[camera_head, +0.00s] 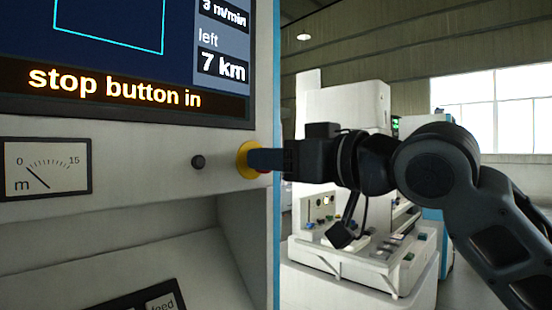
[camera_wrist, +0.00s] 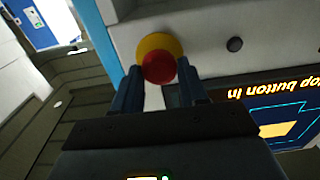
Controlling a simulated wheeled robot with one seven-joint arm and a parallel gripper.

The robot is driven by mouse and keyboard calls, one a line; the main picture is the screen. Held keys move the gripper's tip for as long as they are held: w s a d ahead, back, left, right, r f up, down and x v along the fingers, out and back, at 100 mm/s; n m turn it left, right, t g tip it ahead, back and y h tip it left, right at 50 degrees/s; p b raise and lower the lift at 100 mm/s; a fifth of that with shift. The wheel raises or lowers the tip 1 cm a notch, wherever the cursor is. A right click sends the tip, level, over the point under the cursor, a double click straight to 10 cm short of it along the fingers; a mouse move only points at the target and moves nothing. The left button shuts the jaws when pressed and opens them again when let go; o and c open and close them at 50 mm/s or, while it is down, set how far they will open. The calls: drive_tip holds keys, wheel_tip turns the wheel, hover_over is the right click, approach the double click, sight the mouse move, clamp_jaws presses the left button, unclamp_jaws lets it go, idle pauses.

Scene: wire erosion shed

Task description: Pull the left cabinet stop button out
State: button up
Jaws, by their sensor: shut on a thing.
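The stop button is a red mushroom head (camera_wrist: 158,68) on a yellow ring (camera_head: 243,160), on the pale front of the left cabinet (camera_head: 140,165) near its right edge. My gripper (camera_head: 262,159) reaches in from the right, and its fingers hide most of the red head in the head view. In the wrist view my gripper (camera_wrist: 160,76) has one finger on each side of the red head, shut on it. The cabinet's display (camera_head: 115,87) reads "stop button in".
A small black knob (camera_head: 198,162) sits left of the button, and a dial meter (camera_head: 46,168) further left. A sloping key panel (camera_head: 150,298) lies below. Another white machine (camera_head: 345,110) stands behind my arm at the right, before a bright window (camera_head: 500,110).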

clamp_jaws()
drive_tip(key=shift+s+d+f, duration=0.1)
drive_tip(key=shift+s+d, duration=0.25)
drive_tip(key=shift+d, duration=0.05)
drive_tip(key=o, duration=0.6)
unclamp_jaws()
drive_tip(key=shift+o, duration=0.2)
drive_tip(key=shift+d, duration=0.1)
drive_tip(key=b+v, duration=0.2)
drive_tip(key=v, duration=0.5)
drive_tip(key=shift+s+d, duration=0.3)
